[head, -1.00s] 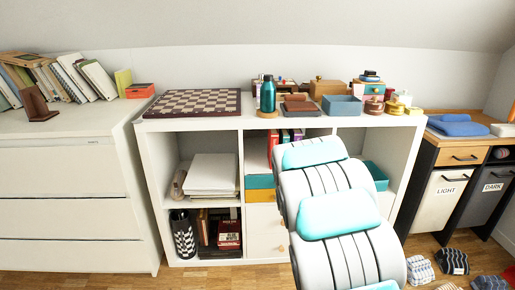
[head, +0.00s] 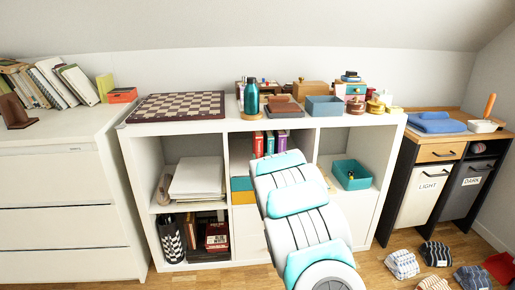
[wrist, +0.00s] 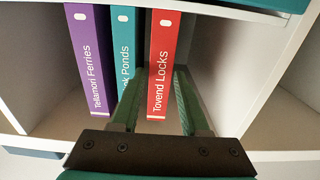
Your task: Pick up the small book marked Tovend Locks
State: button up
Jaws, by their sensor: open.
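The red book marked Tovend Locks (wrist: 165,55) stands upright in the wrist view. It also shows as a red spine in the head view (head: 257,144), in the upper middle cubby. My gripper (wrist: 160,72) is open, with one green finger on each side of the lower part of the red spine. I cannot tell whether the fingers touch it. Beside it stand a teal book ending in "k Ponds" (wrist: 124,50) and a purple book marked Tellamori Ferries (wrist: 88,55). In the head view my arm hides my gripper.
The white shelf unit (head: 228,185) has cubby walls on both sides of the books. A teal bottle (head: 251,97), a chessboard (head: 178,105) and several boxes stand on top. A teal bin (head: 352,174) sits in the right cubby. Clothes lie on the floor (head: 375,270).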

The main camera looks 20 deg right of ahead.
jog(key=shift+x, duration=1.45)
grip_shut()
